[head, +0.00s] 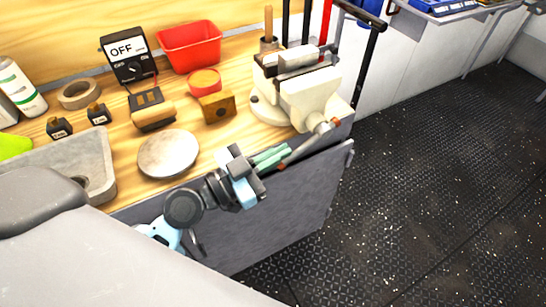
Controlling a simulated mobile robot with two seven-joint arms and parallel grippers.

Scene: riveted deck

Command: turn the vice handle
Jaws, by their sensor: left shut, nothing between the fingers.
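The cream-coloured vice (312,97) stands on the front right corner of the wooden bench. Its handle (306,147) is a thin grey bar with reddish end knobs, slanting from the vice screw down to the left, just beyond the bench's front edge. My left gripper (288,150) has green fingers that are shut with nothing between them. Its fingertips are right beside the lower part of the handle in the picture; I cannot tell whether they touch it. My right gripper is not in view.
The dark floor (430,190) to the right is clear.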

